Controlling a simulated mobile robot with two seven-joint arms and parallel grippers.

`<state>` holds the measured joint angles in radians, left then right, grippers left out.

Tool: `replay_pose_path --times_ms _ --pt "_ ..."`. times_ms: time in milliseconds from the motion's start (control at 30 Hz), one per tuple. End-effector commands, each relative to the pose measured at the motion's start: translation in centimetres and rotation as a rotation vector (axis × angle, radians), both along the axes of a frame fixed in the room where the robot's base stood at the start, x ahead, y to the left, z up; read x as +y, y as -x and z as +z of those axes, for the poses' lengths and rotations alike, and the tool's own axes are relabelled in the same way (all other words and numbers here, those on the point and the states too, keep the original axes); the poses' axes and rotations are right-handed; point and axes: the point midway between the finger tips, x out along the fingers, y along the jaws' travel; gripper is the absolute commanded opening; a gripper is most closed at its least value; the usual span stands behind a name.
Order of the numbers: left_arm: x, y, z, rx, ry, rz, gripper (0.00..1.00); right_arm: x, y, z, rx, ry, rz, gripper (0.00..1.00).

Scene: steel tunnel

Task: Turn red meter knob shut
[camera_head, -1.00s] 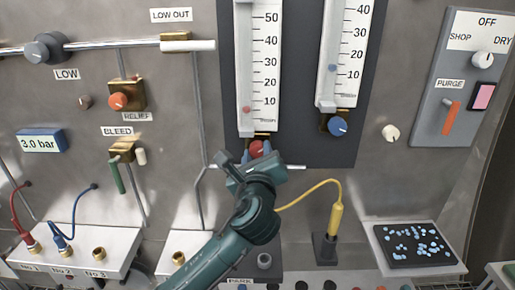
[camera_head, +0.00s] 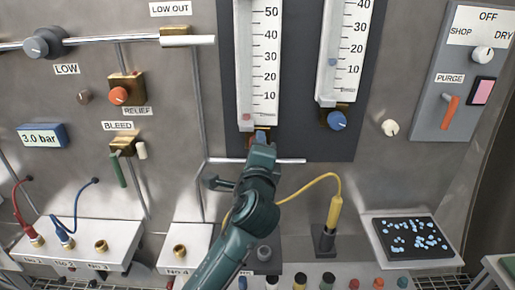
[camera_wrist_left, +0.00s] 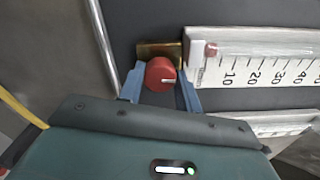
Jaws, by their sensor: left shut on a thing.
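The red meter knob (camera_wrist_left: 160,74) sits between the two blue fingers of my left gripper (camera_wrist_left: 159,92) in the wrist view. The gripper is shut on it, and the knob's white mark points right in that view. In the head view my left gripper (camera_head: 260,138) covers most of the knob, at the foot of the left meter tube (camera_head: 259,60). The red float (camera_head: 246,117) is at the bottom of that tube, below the 10 mark. It also shows in the wrist view, at the tube's knob end (camera_wrist_left: 211,49). My right gripper is not in view.
The second meter (camera_head: 341,60) with its blue knob (camera_head: 337,120) stands just to the right. A thin steel pipe (camera_head: 292,160) runs below the meters. A yellow cable tool (camera_head: 334,212) stands below right. A white knob (camera_head: 390,128) is farther right.

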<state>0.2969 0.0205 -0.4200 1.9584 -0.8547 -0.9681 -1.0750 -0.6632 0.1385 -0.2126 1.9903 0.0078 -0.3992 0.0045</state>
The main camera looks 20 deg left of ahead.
Motion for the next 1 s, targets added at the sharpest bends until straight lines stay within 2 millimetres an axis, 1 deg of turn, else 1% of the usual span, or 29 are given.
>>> replay_pose_path --times_ms 233,700,733,900,1000 --pt "0.04 0.02 -0.07 -0.016 0.063 0.001 0.11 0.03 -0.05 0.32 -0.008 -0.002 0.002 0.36" --pt "0.01 0.01 -0.07 -0.020 0.076 0.001 0.11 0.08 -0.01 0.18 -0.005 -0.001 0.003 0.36" --pt "0.01 0.01 -0.07 -0.020 0.076 0.001 0.35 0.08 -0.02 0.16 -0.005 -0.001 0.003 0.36" --pt "0.01 0.01 -0.05 -0.019 0.075 0.001 0.49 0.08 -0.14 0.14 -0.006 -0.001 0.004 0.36" --pt "0.01 0.01 -0.04 -0.020 0.073 0.000 0.56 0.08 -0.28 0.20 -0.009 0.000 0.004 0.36"
